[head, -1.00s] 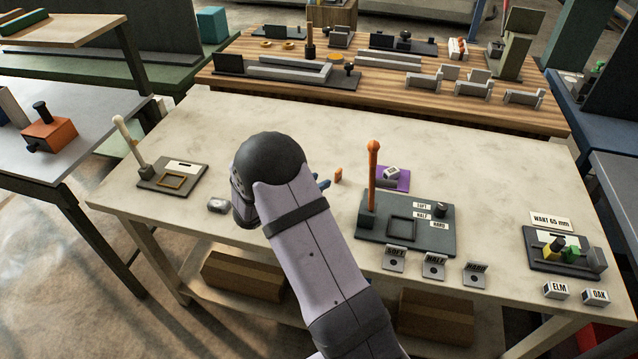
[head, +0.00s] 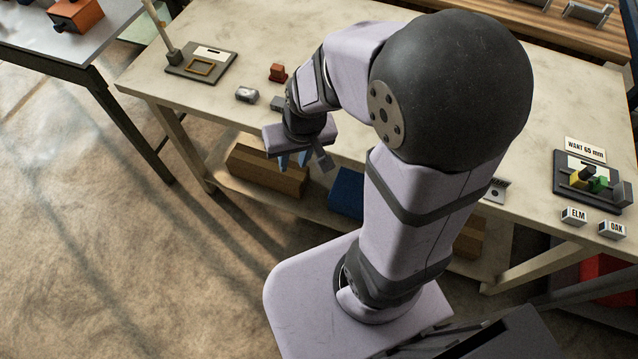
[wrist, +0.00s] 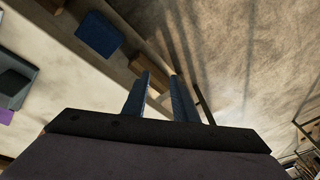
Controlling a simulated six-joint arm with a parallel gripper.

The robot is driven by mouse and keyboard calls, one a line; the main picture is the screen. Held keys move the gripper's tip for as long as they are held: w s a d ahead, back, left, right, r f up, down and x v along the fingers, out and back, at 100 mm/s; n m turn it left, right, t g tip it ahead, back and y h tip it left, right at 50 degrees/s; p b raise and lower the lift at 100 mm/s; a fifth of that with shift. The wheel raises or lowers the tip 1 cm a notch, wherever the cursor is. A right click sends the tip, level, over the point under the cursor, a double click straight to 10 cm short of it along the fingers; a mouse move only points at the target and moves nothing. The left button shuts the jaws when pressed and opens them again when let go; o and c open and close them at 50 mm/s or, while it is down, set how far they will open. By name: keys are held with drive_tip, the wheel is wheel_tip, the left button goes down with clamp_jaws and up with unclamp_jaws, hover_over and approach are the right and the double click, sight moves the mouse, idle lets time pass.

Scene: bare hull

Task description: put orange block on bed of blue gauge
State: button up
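A small orange-brown block (head: 277,73) stands on the pale bench in the head view, behind a silver-grey piece. My gripper (head: 292,161) hangs over the bench's front edge, below and right of that block, pointing down. In the wrist view its two blue fingers (wrist: 160,82) are apart, with nothing between them. A dark gauge-like fixture (head: 592,180) with yellow and green pieces sits at the bench's right, by a "WANT 65 mm" sign. I cannot make out a clearly blue gauge; my arm hides the middle of the bench.
A grey plate with a tan frame (head: 203,65) and post is at the left. A silver-grey piece (head: 246,94) lies near the front edge. ELM (head: 573,216) and OAK (head: 612,229) blocks sit front right. Below are a blue bin (head: 346,192) and a brown box (head: 265,172).

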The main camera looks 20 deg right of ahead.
drive_tip(key=s+d+n+g+h, duration=0.1)
drive_tip(key=s+d+g, duration=0.1)
drive_tip(key=s, duration=0.6)
drive_tip(key=shift+s+d+r, duration=0.15)
drive_tip(key=shift+s+d, duration=0.05)
drive_tip(key=shift+o, duration=0.5)
